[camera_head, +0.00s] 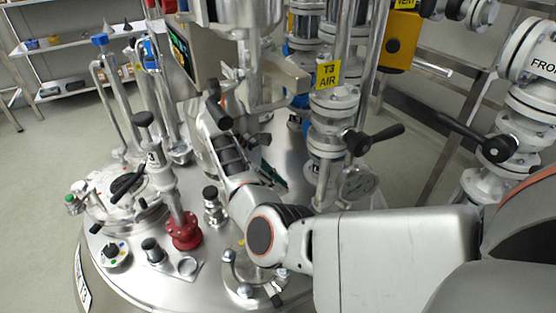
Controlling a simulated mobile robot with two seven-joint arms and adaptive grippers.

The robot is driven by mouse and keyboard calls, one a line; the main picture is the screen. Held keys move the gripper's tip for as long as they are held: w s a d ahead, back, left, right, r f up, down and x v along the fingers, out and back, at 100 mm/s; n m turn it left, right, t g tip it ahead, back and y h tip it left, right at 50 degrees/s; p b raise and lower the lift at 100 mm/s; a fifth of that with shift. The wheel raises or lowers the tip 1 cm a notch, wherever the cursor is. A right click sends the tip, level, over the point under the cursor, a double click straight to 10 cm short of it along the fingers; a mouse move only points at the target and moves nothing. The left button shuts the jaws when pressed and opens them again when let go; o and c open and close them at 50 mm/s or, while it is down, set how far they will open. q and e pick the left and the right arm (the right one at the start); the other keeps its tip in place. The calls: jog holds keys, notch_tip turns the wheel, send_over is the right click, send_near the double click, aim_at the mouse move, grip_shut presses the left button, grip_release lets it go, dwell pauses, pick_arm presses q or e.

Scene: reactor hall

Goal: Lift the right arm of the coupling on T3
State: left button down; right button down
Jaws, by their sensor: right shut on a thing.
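The yellow T3 AIR label (328,75) hangs on a vertical white and metal pipe line right of centre. Below it are flanges and a valve with a black handle (373,137) pointing right. My right arm reaches in from the right and bends up left at its wrist. My right gripper (256,140) is at the upper middle, left of the labelled line, among metal pipework above the vessel lid. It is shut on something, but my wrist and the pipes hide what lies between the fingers. I cannot clearly make out the coupling or its right arm. My left gripper is out of view.
A pressure gauge (357,183) stands close above my forearm. More flanged pipes (520,120) crowd the right. Shelves (75,45) stand far left.

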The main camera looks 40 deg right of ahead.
dwell(0.3)
jog(key=c, duration=2)
grip_release()
jog(key=shift+h, duration=0.3)
jog(key=shift+w+a+r, duration=0.1)
jog(key=shift+r, duration=0.05)
jog(key=v, duration=1.1)
jog(key=shift+w+a+r, duration=0.15)
jog(key=shift+w+r, duration=0.1)
jog(key=shift+w, duration=0.05)
